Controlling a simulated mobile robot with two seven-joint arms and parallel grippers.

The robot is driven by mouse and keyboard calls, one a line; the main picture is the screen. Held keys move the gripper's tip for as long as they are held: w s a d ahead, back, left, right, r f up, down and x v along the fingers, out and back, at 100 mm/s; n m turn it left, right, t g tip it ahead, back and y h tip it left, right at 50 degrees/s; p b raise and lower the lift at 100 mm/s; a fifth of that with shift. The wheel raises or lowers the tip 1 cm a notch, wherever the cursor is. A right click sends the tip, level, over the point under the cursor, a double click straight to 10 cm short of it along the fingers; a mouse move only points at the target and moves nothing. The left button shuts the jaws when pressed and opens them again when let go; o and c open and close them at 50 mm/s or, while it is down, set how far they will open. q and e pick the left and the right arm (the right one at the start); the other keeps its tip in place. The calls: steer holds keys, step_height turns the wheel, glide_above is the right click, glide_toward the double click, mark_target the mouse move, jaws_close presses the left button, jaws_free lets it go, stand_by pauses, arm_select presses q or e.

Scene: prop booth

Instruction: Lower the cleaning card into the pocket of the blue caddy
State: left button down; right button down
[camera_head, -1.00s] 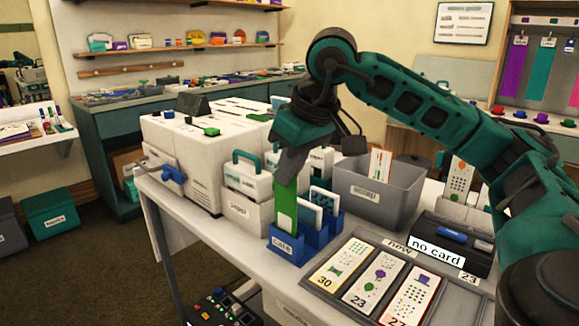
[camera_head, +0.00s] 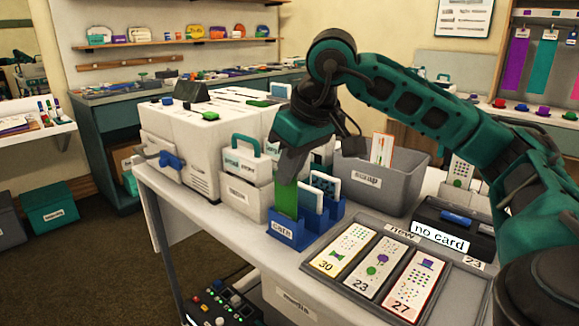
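The blue caddy (camera_head: 289,235) stands at the near left edge of the white table, with a label on its front. The green cleaning card (camera_head: 287,202) is upright, and its lower end is hidden behind the front wall of the caddy's front-left pocket. My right gripper (camera_head: 288,178) is above that pocket, shut on the card's upper end. The fingers hide the card's top. White cards (camera_head: 312,198) stand in the caddy's other pockets. My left gripper is out of view.
White boxes (camera_head: 244,195) stand just left of and behind the caddy. A grey scrap bin (camera_head: 385,183) is behind right. A tray (camera_head: 335,283) of printed cards lies to the right, with a black "no card" device (camera_head: 455,237) beyond it.

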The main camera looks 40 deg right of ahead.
steer(key=shift+f, duration=0.3)
steer(key=c, duration=1.2)
jaws_free()
steer(key=shift+c, duration=0.2)
steer(key=p+v, duration=0.3)
steer(key=v, duration=1)
